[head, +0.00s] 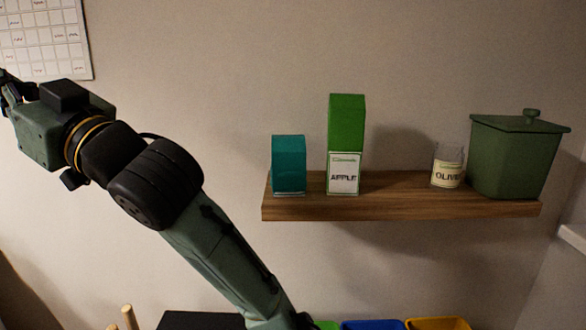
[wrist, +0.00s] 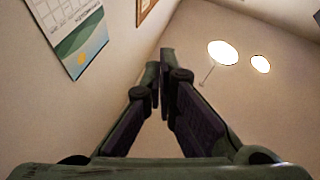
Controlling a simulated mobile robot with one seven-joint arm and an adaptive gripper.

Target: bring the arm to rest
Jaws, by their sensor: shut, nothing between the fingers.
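My arm is raised at the left of the head view, bent at a black joint, with its end pointing to the left. My gripper (head: 8,88) is at the far left edge of the head view, partly cut off by the frame. In the wrist view my gripper (wrist: 164,90) shows two dark fingers drawn together at their tips, with nothing between them. The gripper touches nothing that I can see.
A wooden shelf (head: 400,208) at the right holds a teal box (head: 289,164), a green apple carton (head: 346,125), an olive jar (head: 447,168) and a green lidded bin (head: 515,155). A wall calendar (head: 42,40) hangs near the arm. Coloured bins (head: 437,324) show below.

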